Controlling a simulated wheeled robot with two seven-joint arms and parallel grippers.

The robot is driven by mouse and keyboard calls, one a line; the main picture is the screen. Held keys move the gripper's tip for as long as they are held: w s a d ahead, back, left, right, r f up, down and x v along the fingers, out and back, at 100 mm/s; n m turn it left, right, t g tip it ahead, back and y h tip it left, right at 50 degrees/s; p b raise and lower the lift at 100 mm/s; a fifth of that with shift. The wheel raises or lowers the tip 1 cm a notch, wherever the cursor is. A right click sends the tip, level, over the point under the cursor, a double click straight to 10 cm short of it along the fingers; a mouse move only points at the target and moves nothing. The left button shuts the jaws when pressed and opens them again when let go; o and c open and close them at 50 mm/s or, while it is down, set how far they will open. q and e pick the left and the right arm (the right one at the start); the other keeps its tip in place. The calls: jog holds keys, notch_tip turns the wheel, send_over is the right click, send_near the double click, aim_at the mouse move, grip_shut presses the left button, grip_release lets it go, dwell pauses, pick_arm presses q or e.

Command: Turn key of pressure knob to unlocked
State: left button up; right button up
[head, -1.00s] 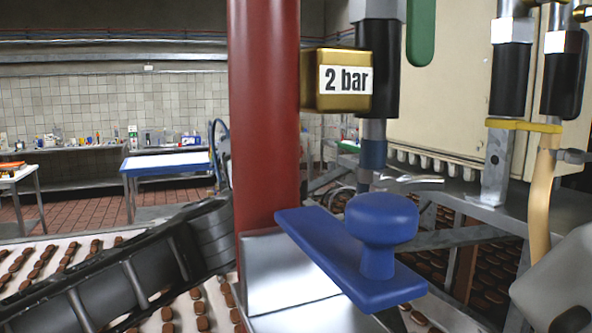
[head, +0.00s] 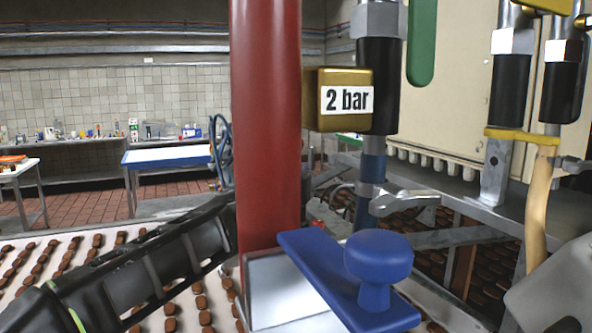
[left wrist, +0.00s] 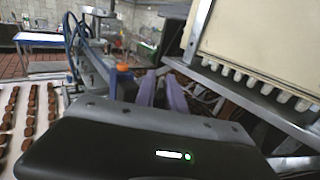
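A gold box labelled "2 bar" (head: 346,99) sits on a vertical black and blue pipe, right of the red column (head: 266,120) in the head view. A silver lever (head: 408,199) sticks out from the pipe's lower part. A blue plate with a round blue knob (head: 378,256) stands in front. I cannot tell which part is the key. My left arm comes in from the left, and its gripper is hidden behind the red column. In the left wrist view, my left gripper (left wrist: 161,92) shows two purple-grey fingers apart, with nothing seen between them. My right gripper is not in view.
A conveyor with rows of brown biscuits (head: 95,240) runs beneath my left arm. A cream machine housing (head: 455,90) and metal pipes with a yellow clamp (head: 524,136) stand at the right. A blue-edged table (head: 165,157) is farther back.

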pick_arm(q)
grip_shut()
dwell(0.3)
jog(key=shift+d+f+n+t+y+b, duration=0.15)
jog(key=shift+n+t+y+b, duration=0.15)
jog(key=shift+n+y+b, duration=0.55)
jog(key=shift+n+y, duration=0.45)
jog(key=shift+y, duration=0.7)
jog(key=shift+n+y, duration=0.4)
jog(key=shift+y, duration=0.2)
jog(key=n+y, duration=0.2)
jog(key=y, duration=0.1)
jog(key=shift+r+p, duration=0.2)
jog(key=shift+p, duration=0.2)
jog(key=shift+n+g+y+p, duration=0.5)
jog(key=shift+n+y, duration=0.5)
jog(key=shift+y, duration=0.6)
